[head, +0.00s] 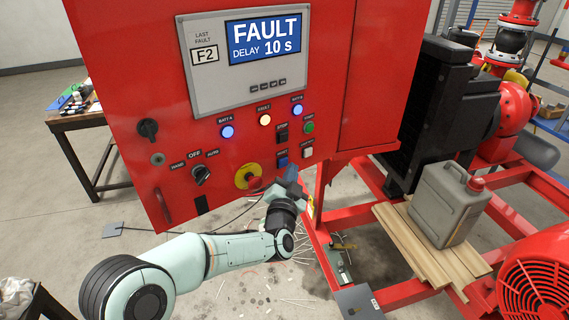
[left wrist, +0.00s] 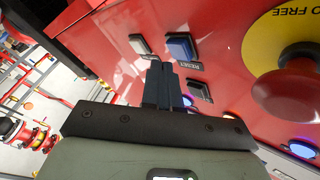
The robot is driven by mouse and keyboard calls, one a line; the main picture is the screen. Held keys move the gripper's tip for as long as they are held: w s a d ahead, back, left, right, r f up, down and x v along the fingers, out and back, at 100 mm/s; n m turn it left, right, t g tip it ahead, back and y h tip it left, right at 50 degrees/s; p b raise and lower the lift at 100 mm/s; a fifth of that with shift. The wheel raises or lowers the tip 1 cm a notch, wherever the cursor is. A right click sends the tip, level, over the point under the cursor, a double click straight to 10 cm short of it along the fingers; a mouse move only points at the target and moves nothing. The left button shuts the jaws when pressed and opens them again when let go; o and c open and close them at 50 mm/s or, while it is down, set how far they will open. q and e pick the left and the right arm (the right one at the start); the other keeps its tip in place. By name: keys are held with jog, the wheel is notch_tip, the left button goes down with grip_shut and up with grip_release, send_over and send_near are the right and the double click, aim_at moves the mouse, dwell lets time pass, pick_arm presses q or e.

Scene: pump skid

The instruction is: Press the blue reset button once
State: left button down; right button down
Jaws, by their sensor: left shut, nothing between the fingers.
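The blue reset button (head: 282,162) is a square button low on the red panel's right side. In the left wrist view the blue button (left wrist: 180,46) sits just above and right of my fingertips, with a RESET label beside it. My left gripper (head: 291,173) is shut and empty, its tips close to the panel just below the button. In the left wrist view the shut gripper (left wrist: 162,66) points between the blue button and a white button (left wrist: 140,45). I see no clear contact with the blue button. My right gripper is out of view.
A yellow-ringed red emergency stop (head: 248,177) is left of the reset button. The display (head: 264,42) reads FAULT, DELAY 10 s. A grey can (head: 447,205) stands on planks at right.

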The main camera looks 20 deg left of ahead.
pick_arm(q)
jog(key=shift+w+a, duration=0.1)
jog(key=shift+w+a, duration=0.15)
jog(key=shift+a, duration=0.1)
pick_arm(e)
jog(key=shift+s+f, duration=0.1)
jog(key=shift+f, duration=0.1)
pick_arm(q)
jog(key=shift+w+a, duration=0.3)
jog(key=shift+a, duration=0.1)
dwell(0.8)
jog(key=shift+d, duration=0.1)
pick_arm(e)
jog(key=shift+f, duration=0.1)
pick_arm(q)
jog(key=shift+s+d+b, duration=0.5)
jog(key=shift+s+d, duration=0.05)
jog(key=shift+d, duration=0.05)
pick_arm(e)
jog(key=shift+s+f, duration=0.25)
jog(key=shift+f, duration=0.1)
